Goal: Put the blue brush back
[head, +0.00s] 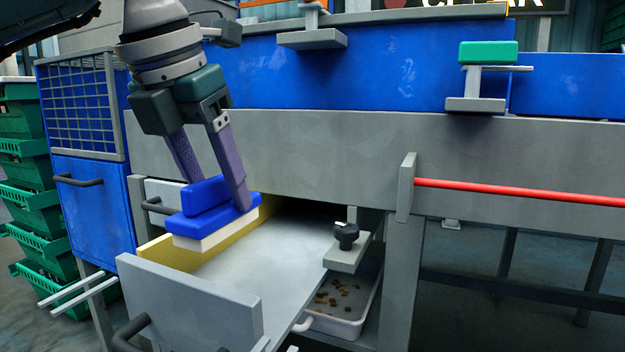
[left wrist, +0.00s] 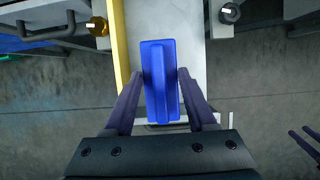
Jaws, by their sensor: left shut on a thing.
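The blue brush (head: 212,208) has a blue block with a raised grip and pale bristles underneath. My left gripper (head: 215,194) is shut on its raised grip and holds it level over the left side of an open drawer (head: 190,303). Whether the bristles touch the drawer cannot be told. In the left wrist view the brush (left wrist: 160,80) lies between my two purple fingers (left wrist: 163,103), above the pale drawer floor. Part of my right gripper (left wrist: 305,146) shows at the right edge of that view; its tips are cut off or unclear.
The drawer has a yellow inner side (head: 170,256) and a grey front. A black knob (head: 346,235) stands at its right. A white tray with brown bits (head: 341,304) sits lower down. A grey beam (head: 320,150) runs above, with a red rod (head: 515,192). Green crates (head: 28,200) are at left.

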